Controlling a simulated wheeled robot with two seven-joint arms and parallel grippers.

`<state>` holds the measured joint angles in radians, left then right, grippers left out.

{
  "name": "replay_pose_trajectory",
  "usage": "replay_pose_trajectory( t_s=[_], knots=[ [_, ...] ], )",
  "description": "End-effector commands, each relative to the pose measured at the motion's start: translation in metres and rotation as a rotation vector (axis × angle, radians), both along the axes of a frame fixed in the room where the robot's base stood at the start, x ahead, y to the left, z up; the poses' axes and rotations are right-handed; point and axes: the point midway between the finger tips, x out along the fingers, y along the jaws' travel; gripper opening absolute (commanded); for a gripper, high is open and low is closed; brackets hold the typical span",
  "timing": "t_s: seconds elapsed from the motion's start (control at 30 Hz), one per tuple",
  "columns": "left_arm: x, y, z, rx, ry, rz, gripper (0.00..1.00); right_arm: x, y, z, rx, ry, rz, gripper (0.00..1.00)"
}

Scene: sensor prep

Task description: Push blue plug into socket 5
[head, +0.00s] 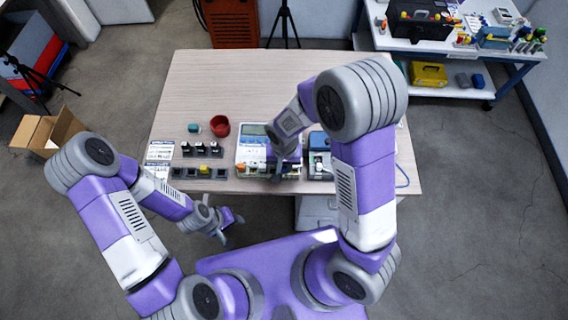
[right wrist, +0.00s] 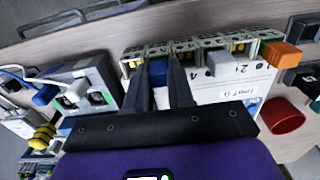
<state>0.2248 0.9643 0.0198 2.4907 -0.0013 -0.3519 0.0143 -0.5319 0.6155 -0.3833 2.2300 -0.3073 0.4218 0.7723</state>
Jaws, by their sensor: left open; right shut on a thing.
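A white device (head: 252,142) with a display stands near the front edge of the table. In the right wrist view its row of sockets (right wrist: 212,42) runs along the top, with printed numbers 4 and 2 visible. My right gripper (right wrist: 162,68) is shut on the blue plug (right wrist: 157,73), which sits between its fingers at the socket row. The fingers hide the nearby number, and I cannot tell how deep the plug is. An orange plug (right wrist: 283,54) is at the right end of the row. My left gripper (head: 232,218) is open and empty, in front of the table.
A blue-grey device (head: 320,141) with cables stands right of the white device. A red cup (head: 220,126), a teal piece (head: 194,128) and several dark blocks (head: 187,148) lie to the left, with a dark rack (head: 190,173) along the front edge. The table's back half (head: 230,80) is clear.

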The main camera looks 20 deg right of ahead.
Motion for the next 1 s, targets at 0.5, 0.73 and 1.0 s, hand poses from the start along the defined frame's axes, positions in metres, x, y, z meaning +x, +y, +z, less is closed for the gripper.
replay_pose_trajectory(
  t_s=[0.5, 0.73, 1.0],
  knots=[
    [0.0000, 0.0000, -0.0009, 0.000, 0.000, 0.000, 0.43, -0.0002, 0.0000, -0.0012, -0.001, 0.001, 0.000, 0.52],
    [0.0000, 0.0000, -0.0009, 0.000, 0.000, 0.000, 0.43, -0.0001, -0.0001, -0.0011, 0.000, 0.000, 0.000, 0.61],
    [0.0000, 0.0000, 0.0002, 0.000, 0.000, 0.000, 0.43, 0.0000, 0.0000, 0.0002, 0.000, 0.000, 0.000, 0.61]
  ],
)
